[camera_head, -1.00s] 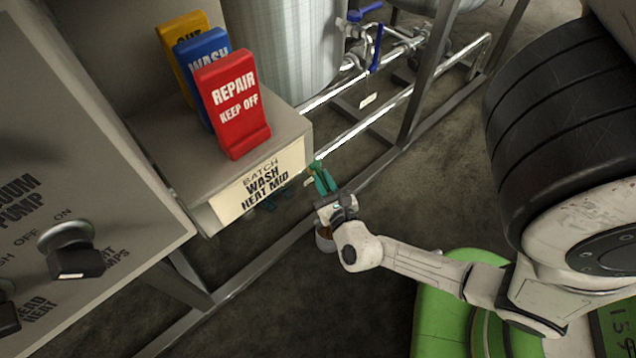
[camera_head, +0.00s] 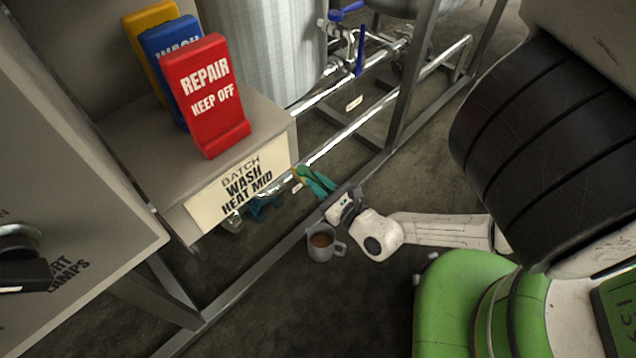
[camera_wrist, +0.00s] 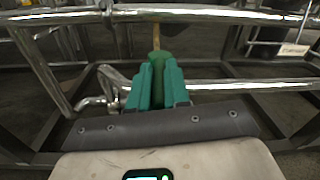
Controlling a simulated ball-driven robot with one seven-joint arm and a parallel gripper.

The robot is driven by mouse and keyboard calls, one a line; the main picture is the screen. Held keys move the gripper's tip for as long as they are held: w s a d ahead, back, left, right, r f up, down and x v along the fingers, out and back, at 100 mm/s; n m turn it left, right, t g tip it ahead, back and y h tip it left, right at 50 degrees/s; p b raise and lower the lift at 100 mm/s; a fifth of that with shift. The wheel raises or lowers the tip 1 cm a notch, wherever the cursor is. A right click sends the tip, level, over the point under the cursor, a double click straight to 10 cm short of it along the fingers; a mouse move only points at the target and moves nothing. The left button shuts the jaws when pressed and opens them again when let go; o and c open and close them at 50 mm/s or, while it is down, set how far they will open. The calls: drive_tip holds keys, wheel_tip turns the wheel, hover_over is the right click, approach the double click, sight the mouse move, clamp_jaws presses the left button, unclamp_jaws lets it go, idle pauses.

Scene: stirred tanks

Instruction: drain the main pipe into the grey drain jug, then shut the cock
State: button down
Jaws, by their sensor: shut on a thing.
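My gripper (camera_head: 317,183) has green fingers and is shut on a slim green piece with a brassy stem, which looks like the cock's handle (camera_wrist: 156,62). In the wrist view the fingers close on it from both sides and hide much of it. The grey drain jug (camera_head: 315,251) stands upright below my wrist, apart from the fingers, with brown liquid inside. Its handle points right. The bright main pipe (camera_head: 345,134) runs beyond the fingers. Whether liquid is flowing cannot be seen.
A dark frame rail (camera_head: 245,267) runs along the floor past the jug. A grey box with a red repair sign (camera_head: 208,97) overhangs at left. A blue-handled valve (camera_head: 360,50) sits by the tank. A bent metal pipe (camera_wrist: 100,101) lies left of the fingers.

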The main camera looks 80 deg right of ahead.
drive_tip(key=shift+s, duration=0.1)
drive_tip(key=c, duration=1.1)
unclamp_jaws()
drive_tip(key=p+v, duration=0.2)
drive_tip(key=v, duration=0.8)
drive_tip(key=shift+s+a+p, duration=0.25)
drive_tip(key=shift+s+p, duration=0.05)
